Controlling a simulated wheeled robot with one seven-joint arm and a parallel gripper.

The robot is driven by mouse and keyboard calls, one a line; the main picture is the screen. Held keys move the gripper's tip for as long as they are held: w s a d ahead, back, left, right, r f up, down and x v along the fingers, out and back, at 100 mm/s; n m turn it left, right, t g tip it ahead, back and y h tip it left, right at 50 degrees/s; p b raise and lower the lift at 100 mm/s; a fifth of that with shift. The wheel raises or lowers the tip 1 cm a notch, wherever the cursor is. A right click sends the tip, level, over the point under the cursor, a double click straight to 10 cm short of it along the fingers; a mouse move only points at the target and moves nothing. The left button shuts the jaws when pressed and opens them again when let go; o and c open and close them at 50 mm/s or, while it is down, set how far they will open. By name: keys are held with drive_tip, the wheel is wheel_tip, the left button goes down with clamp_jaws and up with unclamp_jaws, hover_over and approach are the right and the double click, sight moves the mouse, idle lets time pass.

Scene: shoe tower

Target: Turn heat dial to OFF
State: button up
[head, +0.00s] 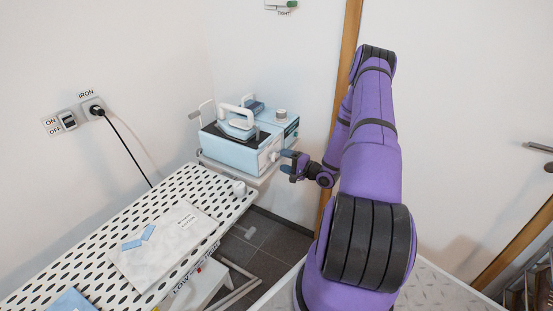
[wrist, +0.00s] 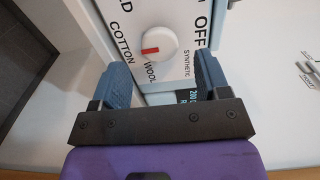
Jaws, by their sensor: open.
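The heat dial (wrist: 159,45) is a round white knob with a red mark, on the white labelled face of the steam station. Its red mark points left and slightly down, nearest the COTTON label (wrist: 122,42). The OFF label (wrist: 201,30) is right of the dial; WOOL and SYNTHETIC are below it. My gripper (wrist: 160,68) is open and empty, its blue fingertips either side of the dial in the picture, just short of it. In the head view, my gripper (head: 288,162) is close to the right front of the light-blue steam station (head: 233,151); the dial is small there.
An iron (head: 237,127) rests on the station. The perforated ironing board (head: 180,204) with a folded garment (head: 168,241) is at left. A wall outlet and ON/OFF switch (head: 67,121) are on the left wall. A wooden door frame (head: 340,60) stands behind my arm.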

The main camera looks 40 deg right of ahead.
sight(276, 157)
drive_tip(key=shift+x, duration=2.1)
drive_tip(key=c, duration=0.9)
